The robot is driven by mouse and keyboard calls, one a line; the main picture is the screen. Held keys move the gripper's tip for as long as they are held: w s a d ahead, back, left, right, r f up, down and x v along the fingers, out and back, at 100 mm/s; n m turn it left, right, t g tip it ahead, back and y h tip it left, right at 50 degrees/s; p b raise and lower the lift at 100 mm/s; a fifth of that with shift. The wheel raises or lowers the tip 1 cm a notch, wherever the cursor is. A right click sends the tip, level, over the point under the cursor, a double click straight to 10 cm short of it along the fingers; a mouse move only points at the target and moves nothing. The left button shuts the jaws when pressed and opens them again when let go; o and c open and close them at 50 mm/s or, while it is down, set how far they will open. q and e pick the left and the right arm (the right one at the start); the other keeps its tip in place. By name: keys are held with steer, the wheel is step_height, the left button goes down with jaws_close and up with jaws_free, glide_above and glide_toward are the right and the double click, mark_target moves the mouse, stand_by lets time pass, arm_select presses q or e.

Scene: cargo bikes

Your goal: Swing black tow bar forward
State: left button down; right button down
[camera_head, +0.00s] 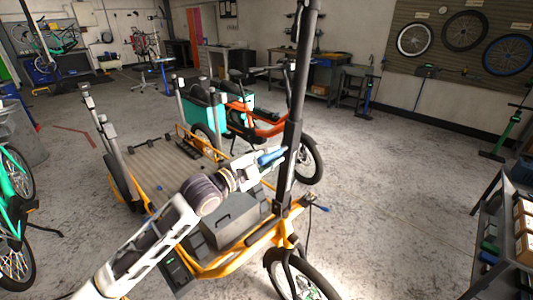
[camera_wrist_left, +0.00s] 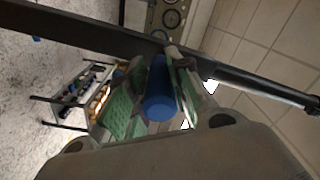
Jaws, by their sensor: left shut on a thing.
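The black tow bar (camera_head: 292,125) stands nearly upright at the front of the yellow-orange cargo bike frame (camera_head: 243,250), its top leaving the picture. In the left wrist view the bar (camera_wrist_left: 85,32) crosses the upper part at a slant. My left gripper (camera_head: 262,160) is beside the bar, at its middle height. Its green finger pads are shut on a blue cylindrical grip (camera_wrist_left: 160,95), one pad on each side. The grip's far end reaches toward the bar; its joint with the bar is hidden. My right gripper is in neither view.
A flat wooden cargo deck (camera_head: 170,165) lies behind the tow bar. An orange cargo bike (camera_head: 262,125) stands beyond. A shelf cart with boxes (camera_head: 523,225) is at the right edge. Open concrete floor (camera_head: 400,190) lies right of the bar.

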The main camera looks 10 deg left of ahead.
arm_select(q)
steer(key=shift+s+d+f, duration=0.1)
steer(key=shift+d+f, duration=0.05)
steer(key=shift+f, duration=0.1)
steer(key=c, duration=1.5)
jaws_free()
steer(key=shift+o, duration=1.2)
steer(key=shift+r, duration=0.1)
steer(key=v, duration=1.2)
